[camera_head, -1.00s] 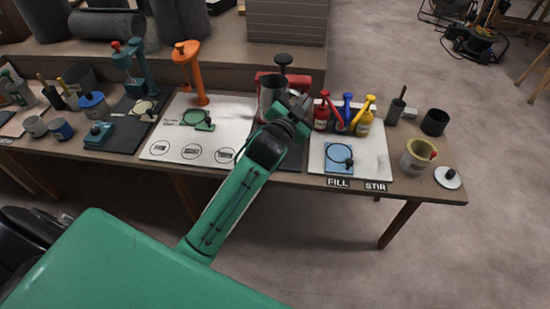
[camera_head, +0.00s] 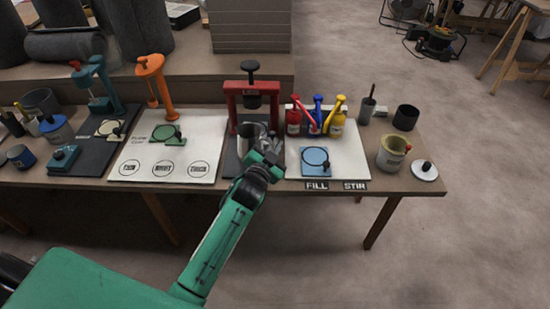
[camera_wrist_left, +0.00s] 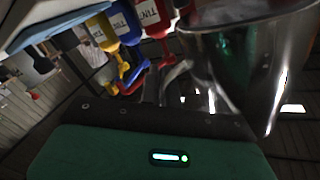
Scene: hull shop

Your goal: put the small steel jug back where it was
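The small steel jug (camera_head: 250,132) is upright over the dark mat in front of the red press. In the left wrist view the jug (camera_wrist_left: 245,60) fills the upper right, its handle turned toward the left. My left gripper (camera_head: 262,160) is at the jug's near side and appears shut on it; the fingers are mostly hidden. I cannot tell whether the jug's base touches the mat. My right gripper is not in view.
The red press (camera_head: 232,100) stands just behind the jug. To the right are red, blue and yellow bottles (camera_head: 317,118) and a white board (camera_head: 347,160) with a blue pad. A white board (camera_head: 140,150) with printed circles lies left. A cream pot (camera_head: 391,155) stands far right.

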